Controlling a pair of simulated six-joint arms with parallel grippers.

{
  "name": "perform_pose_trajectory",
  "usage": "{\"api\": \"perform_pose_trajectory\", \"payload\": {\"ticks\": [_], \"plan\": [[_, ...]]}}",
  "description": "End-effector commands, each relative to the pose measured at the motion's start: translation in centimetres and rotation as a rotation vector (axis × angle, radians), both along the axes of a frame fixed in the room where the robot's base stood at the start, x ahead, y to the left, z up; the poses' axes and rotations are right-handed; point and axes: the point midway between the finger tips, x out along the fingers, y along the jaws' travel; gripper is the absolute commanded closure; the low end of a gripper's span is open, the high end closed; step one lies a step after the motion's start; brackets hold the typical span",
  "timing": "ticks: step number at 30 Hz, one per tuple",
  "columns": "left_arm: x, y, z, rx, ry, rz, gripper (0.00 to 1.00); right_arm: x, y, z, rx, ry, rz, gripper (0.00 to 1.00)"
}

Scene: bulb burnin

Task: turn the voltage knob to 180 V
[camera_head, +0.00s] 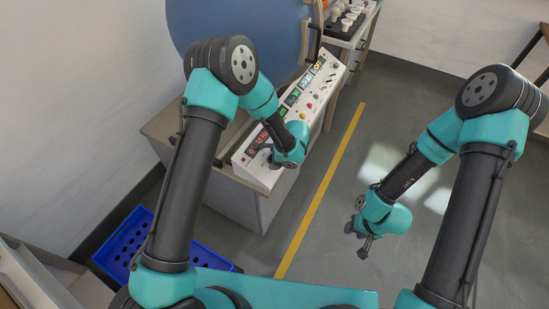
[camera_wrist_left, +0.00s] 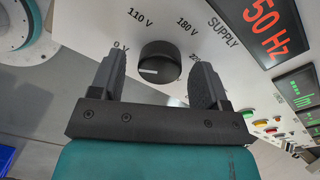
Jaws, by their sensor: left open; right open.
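In the left wrist view the black voltage knob (camera_wrist_left: 158,62) sits on the white supply panel (camera_wrist_left: 90,20). Labels 0 V, 110 V and 180 V run around it, and a 220 label is partly hidden by a finger. The knob's white mark points left, near the 0 V side. My left gripper (camera_wrist_left: 159,66) is open, with one finger on each side of the knob; I cannot tell whether they touch it. In the head view the left wrist hides the knob. My right gripper (camera_head: 357,240) is open and empty above the floor.
The long control panel (camera_head: 320,84) carries lit displays, coloured buttons and switches on a bench. A 50 Hz display (camera_wrist_left: 265,28) is right of the knob. A blue crate (camera_head: 128,240) stands on the floor at left. Floor around my right arm is free.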

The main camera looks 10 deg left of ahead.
Motion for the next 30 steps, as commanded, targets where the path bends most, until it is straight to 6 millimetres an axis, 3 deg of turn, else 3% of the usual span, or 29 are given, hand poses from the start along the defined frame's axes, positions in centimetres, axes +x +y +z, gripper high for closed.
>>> {"api": "perform_pose_trajectory", "payload": {"ticks": [10, 25, 30], "plan": [[0.07, 0.17, -0.42, 0.000, 0.000, -0.001, 0.31, 0.00, 0.00, 0.00, 0.000, 0.000, 0.000, 0.57], [0.07, 0.16, -0.39, 0.000, 0.000, 0.000, 0.78, 0.00, 0.00, 0.00, 0.000, 0.000, 0.000, 0.57], [0.07, 0.16, -0.39, 0.000, 0.001, -0.003, 0.80, 0.00, 0.00, 0.00, 0.000, 0.000, 0.000, 0.57]]}}
